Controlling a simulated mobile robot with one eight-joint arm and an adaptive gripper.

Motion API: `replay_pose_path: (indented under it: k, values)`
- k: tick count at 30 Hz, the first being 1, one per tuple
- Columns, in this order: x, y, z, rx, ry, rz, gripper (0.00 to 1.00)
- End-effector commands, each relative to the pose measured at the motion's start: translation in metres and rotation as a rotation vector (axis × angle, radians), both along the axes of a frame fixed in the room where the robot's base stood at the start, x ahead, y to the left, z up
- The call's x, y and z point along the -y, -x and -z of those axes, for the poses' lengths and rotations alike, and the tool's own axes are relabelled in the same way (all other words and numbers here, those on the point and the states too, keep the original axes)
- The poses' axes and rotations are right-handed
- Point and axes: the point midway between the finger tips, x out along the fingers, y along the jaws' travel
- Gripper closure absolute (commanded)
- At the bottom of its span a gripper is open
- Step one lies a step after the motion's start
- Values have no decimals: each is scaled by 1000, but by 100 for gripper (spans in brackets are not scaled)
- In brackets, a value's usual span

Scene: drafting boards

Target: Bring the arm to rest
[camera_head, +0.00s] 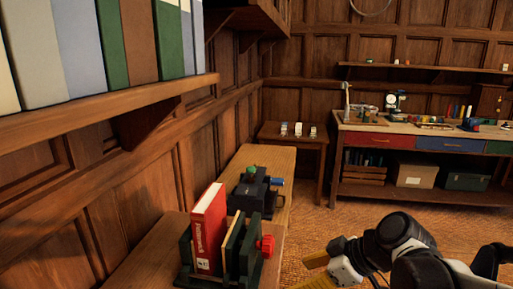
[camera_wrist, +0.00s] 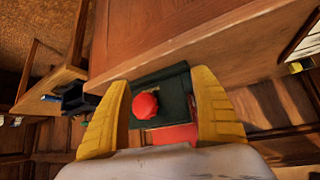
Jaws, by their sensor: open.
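My gripper (camera_head: 310,270) shows at the lower right of the head view, beside the wooden bench and to the right of the book holder. Its two yellow fingers are spread apart in the wrist view (camera_wrist: 162,80), with nothing held between them. Beyond the fingers, the wrist view shows a dark green holder (camera_wrist: 175,85) with a round red knob (camera_wrist: 145,106) and part of something red. My arm bends at the lower right of the head view and is partly cut off by the frame edge.
A red book (camera_head: 208,232) stands in the holder (camera_head: 186,250) on the bench (camera_head: 152,255). A dark device (camera_head: 252,192) sits behind it. A shelf of books (camera_head: 110,110) overhangs at left. A workbench (camera_head: 420,128) stands at the back. Open floor (camera_head: 330,225) lies between.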

Motion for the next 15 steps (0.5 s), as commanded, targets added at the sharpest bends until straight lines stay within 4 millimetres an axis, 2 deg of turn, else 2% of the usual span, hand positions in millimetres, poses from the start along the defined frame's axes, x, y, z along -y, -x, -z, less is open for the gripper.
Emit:
replay_pose_path:
  k: [1,3,9,15]
  values:
    - [4,14,0,-45,26,83,26]
    - [15,30,2,-101,60,226,26]
    - [51,72,4,-164,108,629,26]
    - [79,96,2,-134,87,905,26]
